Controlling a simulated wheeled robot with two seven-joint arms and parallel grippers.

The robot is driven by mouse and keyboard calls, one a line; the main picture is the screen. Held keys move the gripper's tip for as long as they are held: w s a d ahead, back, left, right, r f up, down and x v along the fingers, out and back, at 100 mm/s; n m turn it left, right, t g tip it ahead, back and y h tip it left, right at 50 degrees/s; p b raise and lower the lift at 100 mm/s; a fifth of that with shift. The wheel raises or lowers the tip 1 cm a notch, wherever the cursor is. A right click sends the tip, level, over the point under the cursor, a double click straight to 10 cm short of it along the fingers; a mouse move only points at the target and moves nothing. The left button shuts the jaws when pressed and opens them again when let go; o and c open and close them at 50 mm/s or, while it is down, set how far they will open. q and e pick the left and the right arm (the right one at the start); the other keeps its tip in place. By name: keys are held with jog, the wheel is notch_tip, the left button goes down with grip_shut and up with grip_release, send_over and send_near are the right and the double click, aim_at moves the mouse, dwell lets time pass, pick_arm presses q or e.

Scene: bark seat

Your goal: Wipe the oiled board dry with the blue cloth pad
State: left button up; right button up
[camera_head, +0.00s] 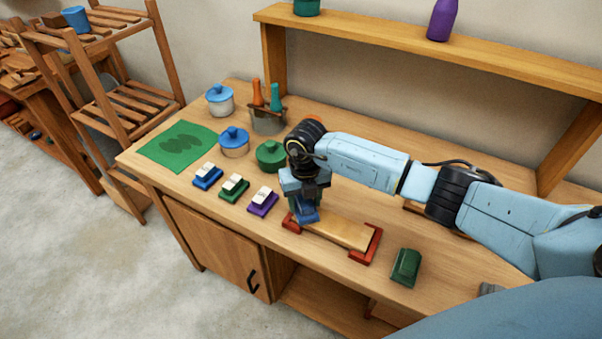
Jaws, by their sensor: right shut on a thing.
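The board (345,233), a pale wooden slab, lies near the front of the workbench between red end holders (368,246). My right gripper (306,200) points down over the board's left end. It is shut on a blue block-like piece, which looks like the blue cloth pad (307,215). The pad is at the board's left end, but I cannot tell whether it touches the surface. The gripper and wrist hide part of the pad and the board's left end. My left gripper is not in view.
Blue, green and purple blocks with pale tops (234,185) stand left of the board. Lidded pots (234,142) and a holder with orange and teal bottles (267,119) stand behind. A green block (405,267) lies to the right. A green mat (160,153) lies at far left.

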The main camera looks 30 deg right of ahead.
jog(key=r+p, duration=0.1)
jog(key=r, duration=0.1)
jog(key=r+p, duration=0.1)
jog(key=r, duration=0.1)
jog(key=shift+s+d, duration=0.1)
jog(key=shift+s, duration=0.1)
notch_tip(320, 180, up, 2)
jog(key=shift+w+r+p, duration=0.1)
jog(key=shift+p, duration=0.7)
jog(key=shift+r+p, duration=0.6)
jog(key=shift+r, duration=0.25)
